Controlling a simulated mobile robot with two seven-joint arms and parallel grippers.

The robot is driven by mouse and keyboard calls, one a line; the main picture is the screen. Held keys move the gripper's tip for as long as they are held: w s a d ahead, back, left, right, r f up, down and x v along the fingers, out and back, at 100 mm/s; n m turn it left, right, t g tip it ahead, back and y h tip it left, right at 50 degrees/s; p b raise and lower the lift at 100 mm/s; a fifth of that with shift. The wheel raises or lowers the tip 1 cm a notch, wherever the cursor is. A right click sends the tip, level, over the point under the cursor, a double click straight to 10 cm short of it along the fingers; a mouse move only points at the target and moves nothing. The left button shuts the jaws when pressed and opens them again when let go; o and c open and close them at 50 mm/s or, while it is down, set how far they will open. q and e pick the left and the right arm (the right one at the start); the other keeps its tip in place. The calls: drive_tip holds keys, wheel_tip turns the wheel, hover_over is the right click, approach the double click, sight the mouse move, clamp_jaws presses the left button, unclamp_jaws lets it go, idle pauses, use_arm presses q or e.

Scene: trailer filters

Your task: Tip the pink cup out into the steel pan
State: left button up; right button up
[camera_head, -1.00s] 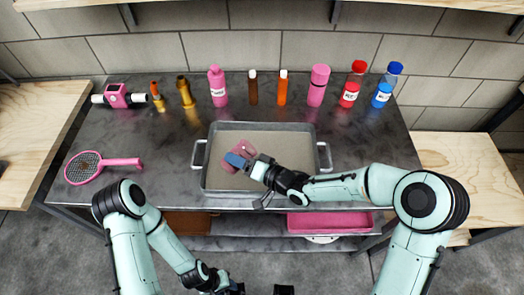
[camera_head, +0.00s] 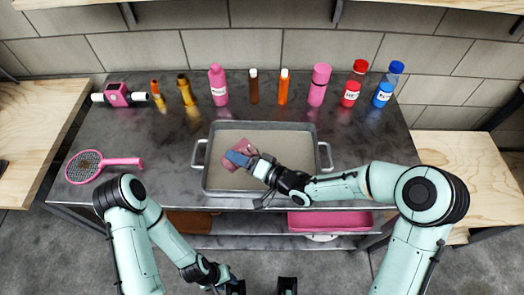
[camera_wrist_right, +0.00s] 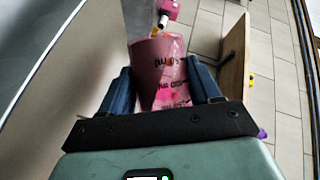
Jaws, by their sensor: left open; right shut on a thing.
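The steel pan (camera_head: 295,145) lies on the dark metal table, its two handles at left and right. My right gripper (camera_head: 239,158) is over the left part of the pan, shut on the pink cup (camera_head: 231,164). The cup looks tilted in the head view, and the blue fingers cover part of it. In the right wrist view the cup (camera_wrist_right: 158,72) sits between both fingers, with dark lettering on its side. Whether anything is in or leaving the cup, I cannot tell. My left gripper (camera_head: 236,286) is open and low at the bottom edge, in front of the table.
Several bottles stand along the back, including a pink bottle (camera_head: 218,86), a red one (camera_head: 352,84) and a blue one (camera_head: 387,85). A pink racket (camera_head: 86,166) lies at left. A pink tray (camera_head: 330,222) is on the shelf below. The table right of the pan looks clear.

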use_arm(q)
drive_tip(key=shift+w+r, duration=0.1)
drive_tip(key=shift+w, duration=0.1)
use_arm(e)
drive_tip(key=shift+d+r, duration=0.1)
drive_tip(key=shift+r, duration=0.05)
use_arm(q)
drive_tip(key=shift+w+r, duration=0.1)
use_arm(e)
drive_tip(key=shift+m, duration=0.3)
use_arm(q)
drive_tip(key=shift+w, duration=0.1)
use_arm(e)
drive_tip(key=shift+r+y, duration=0.1)
drive_tip(key=shift+y, duration=0.2)
use_arm(q)
drive_tip(key=shift+w+a+r+p, duration=0.15)
drive_tip(key=shift+w+r+p, duration=0.05)
drive_tip(key=shift+w+p, duration=0.15)
use_arm(e)
drive_tip(key=shift+r+m, duration=0.2)
drive_tip(key=shift+m, duration=0.1)
use_arm(q)
drive_tip(key=shift+f, duration=0.1)
use_arm(e)
drive_tip(key=shift+f, duration=0.1)
